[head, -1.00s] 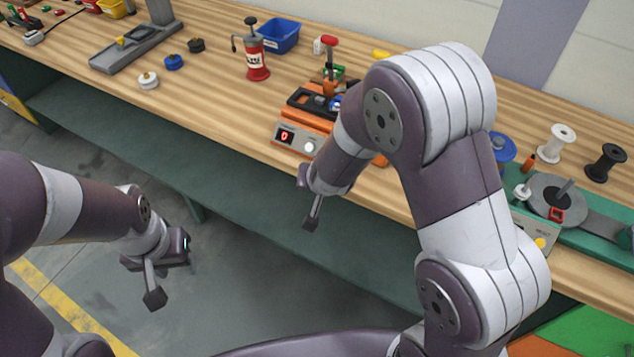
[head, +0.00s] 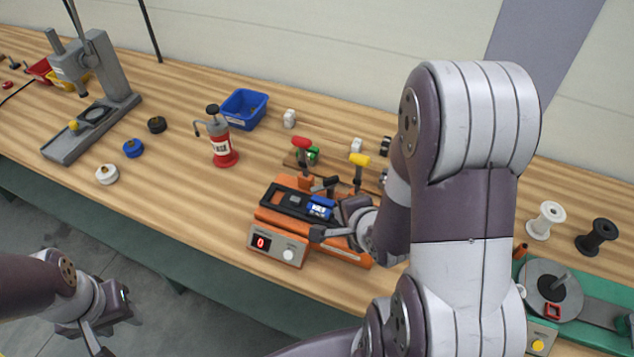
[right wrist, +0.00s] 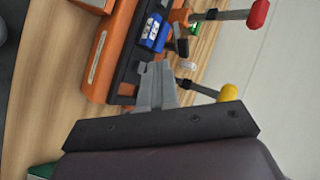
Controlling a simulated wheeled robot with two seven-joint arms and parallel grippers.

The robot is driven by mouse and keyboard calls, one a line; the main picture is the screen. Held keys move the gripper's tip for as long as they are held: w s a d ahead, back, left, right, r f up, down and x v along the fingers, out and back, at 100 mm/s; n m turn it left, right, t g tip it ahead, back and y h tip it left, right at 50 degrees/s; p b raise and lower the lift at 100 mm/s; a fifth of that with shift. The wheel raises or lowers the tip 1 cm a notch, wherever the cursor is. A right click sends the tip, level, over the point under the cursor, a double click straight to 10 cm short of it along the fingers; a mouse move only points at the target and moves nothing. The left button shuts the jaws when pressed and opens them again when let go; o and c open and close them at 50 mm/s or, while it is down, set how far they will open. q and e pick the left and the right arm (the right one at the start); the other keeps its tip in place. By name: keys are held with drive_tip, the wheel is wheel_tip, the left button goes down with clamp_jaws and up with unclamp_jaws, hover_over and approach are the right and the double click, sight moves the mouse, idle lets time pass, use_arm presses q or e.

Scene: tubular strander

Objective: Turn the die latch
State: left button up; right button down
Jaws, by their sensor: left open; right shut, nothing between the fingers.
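An orange machine (head: 276,246) with a red 0 display and a white knob stands on the bench. On it lies a black frame (head: 284,203) with a blue block (head: 320,207); in the right wrist view, the blue block (right wrist: 155,32) sits beyond my fingertips. A small black lever (head: 325,186) stands behind the block; I cannot tell whether it is the die latch. My right gripper (head: 330,230) is shut and empty, close over the machine's right side. Its closed fingers (right wrist: 152,72) hide part of the frame. My left gripper (head: 112,325) is open and empty, low before the bench.
A red-handled lever (head: 302,148) and a yellow-handled lever (head: 358,163) rise behind the machine. A red pump bottle (head: 222,150) and a blue bin (head: 243,109) stand left. Spools (head: 546,219) and a green machine (head: 590,316) are at right.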

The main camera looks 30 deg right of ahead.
sight(318, 190)
drive_tip(key=x, duration=0.8)
drive_tip(key=shift+w+d+f+b, duration=0.2)
drive_tip(key=shift+w+f+b, duration=0.1)
drive_tip(key=shift+b, duration=0.1)
drive_tip(key=shift+w+r+p, duration=0.1)
drive_tip(key=shift+w+p, duration=0.4)
drive_tip(key=shift+w, duration=0.55)
drive_tip(key=shift+w+d, duration=0.2)
drive_tip(key=shift+w, duration=0.75)
drive_tip(key=shift+s, duration=0.1)
drive_tip(key=shift+a, duration=0.2)
